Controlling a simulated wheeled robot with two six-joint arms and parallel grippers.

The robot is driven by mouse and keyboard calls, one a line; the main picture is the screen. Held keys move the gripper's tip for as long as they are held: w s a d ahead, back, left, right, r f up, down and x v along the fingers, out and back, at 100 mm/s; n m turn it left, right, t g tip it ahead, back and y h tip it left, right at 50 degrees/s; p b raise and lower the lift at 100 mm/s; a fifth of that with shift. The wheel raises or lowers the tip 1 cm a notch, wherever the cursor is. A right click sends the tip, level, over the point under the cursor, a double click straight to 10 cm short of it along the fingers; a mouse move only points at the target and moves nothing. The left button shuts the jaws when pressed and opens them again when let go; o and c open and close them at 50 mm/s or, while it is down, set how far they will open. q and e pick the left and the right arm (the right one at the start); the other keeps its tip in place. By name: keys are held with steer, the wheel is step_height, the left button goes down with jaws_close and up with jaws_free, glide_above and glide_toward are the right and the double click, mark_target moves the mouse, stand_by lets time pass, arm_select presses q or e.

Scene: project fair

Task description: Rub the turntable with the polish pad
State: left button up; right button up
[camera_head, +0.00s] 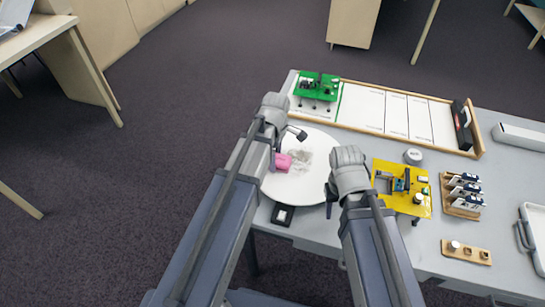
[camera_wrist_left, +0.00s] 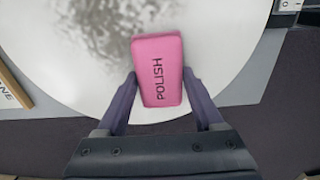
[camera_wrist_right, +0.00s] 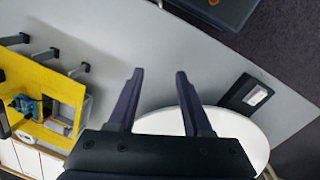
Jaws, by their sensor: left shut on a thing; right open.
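The pink polish pad (camera_wrist_left: 160,70), marked POLISH, is held between the fingers of my left gripper (camera_wrist_left: 160,88), which is shut on it. In the head view the pad (camera_head: 283,161) is over the left part of the round white turntable (camera_head: 305,188). I cannot tell whether the pad touches the surface. A grey smudged patch (camera_wrist_left: 108,40) shows on the turntable beside the pad, and it also shows in the head view (camera_head: 300,158). My right gripper (camera_wrist_right: 158,80) is open and empty, near the turntable's right edge. Part of the turntable is hidden by my arms.
A black box with a white switch (camera_head: 283,214) sits at the turntable's front edge. A yellow board (camera_head: 402,187) with parts stands to the right. A green board (camera_head: 317,86) and wooden-framed tray (camera_head: 400,97) lie behind. A grey round tin (camera_head: 413,156) stands near the yellow board.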

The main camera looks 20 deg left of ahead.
mark_target(284, 160)
arm_select(q)
steer(key=shift+d, duration=1.4)
steer(key=shift+d, duration=0.1)
steer(key=shift+s+d, duration=0.15)
steer(key=shift+d, duration=1.65)
steer(key=shift+d, duration=0.1)
steer(key=shift+d, duration=1.85)
steer(key=shift+w+f, duration=0.1)
steer(key=shift+w, duration=1.2)
steer(key=shift+a, duration=0.1)
steer(key=shift+a, duration=1.85)
